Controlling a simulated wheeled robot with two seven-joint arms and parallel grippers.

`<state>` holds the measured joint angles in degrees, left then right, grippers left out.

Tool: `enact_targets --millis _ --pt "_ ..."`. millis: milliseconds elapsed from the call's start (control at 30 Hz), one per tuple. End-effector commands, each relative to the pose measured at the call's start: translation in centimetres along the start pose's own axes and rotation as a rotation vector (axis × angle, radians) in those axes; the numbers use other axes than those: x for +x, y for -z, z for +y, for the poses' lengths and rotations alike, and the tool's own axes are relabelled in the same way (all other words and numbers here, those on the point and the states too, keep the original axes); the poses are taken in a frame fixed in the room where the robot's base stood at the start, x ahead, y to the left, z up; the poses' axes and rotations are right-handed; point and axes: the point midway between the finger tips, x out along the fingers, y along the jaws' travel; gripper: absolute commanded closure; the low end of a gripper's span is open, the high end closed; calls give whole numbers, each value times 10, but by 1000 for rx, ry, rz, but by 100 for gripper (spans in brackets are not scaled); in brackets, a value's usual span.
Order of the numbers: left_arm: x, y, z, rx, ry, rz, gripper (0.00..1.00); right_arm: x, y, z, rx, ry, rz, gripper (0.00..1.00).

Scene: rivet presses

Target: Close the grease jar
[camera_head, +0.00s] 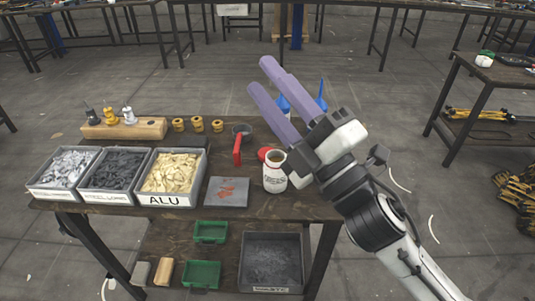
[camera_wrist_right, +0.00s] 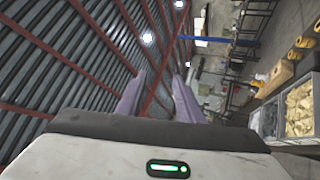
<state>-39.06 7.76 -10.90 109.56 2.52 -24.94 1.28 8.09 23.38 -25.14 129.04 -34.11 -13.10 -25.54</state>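The grease jar (camera_head: 275,178) is white with a dark label and stands upright at the right end of the workbench. Its mouth is open and shows brownish contents. A red round piece (camera_head: 264,154), which looks like the lid, is just behind and left of the jar, partly hidden by it. My right gripper (camera_head: 259,75) is raised above the back right of the bench, its purple fingers pointing up and left, away from the jar. In the right wrist view the fingers (camera_wrist_right: 160,85) stand apart with nothing between them. My left gripper is not in view.
Labelled bins of rivets (camera_head: 169,202) stand on the left of the bench (camera_head: 125,208). A red-handled tool (camera_head: 237,151) and a grey plate with red marks (camera_head: 227,192) are left of the jar. Blue-tipped items (camera_head: 321,96) show behind my gripper. Green trays (camera_head: 201,273) are on the lower shelf.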

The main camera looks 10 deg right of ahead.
Motion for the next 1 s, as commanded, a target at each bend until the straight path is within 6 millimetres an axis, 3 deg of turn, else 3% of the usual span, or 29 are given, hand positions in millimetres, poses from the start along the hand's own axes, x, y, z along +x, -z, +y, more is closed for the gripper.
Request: enact_targets --millis 33,100,200,300,467,767,800,1000 --pt "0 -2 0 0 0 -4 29 -21 -32 -29 154 90 -165 66" --pt "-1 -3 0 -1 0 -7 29 -56 -67 -68 337 205 -374 66" --pt "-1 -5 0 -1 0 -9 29 -111 -94 -118 540 343 -620 66" --pt "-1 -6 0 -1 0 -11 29 -168 -102 -159 696 462 -822 66" --pt "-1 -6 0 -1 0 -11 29 -248 -95 -206 879 614 -1074 66" --pt "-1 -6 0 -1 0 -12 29 -376 -48 -282 1155 807 -1394 66" --pt "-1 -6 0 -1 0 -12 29 -387 -42 -294 1189 810 -1404 66" --pt "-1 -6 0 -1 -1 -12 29 -406 -30 -332 1278 765 -1357 66"
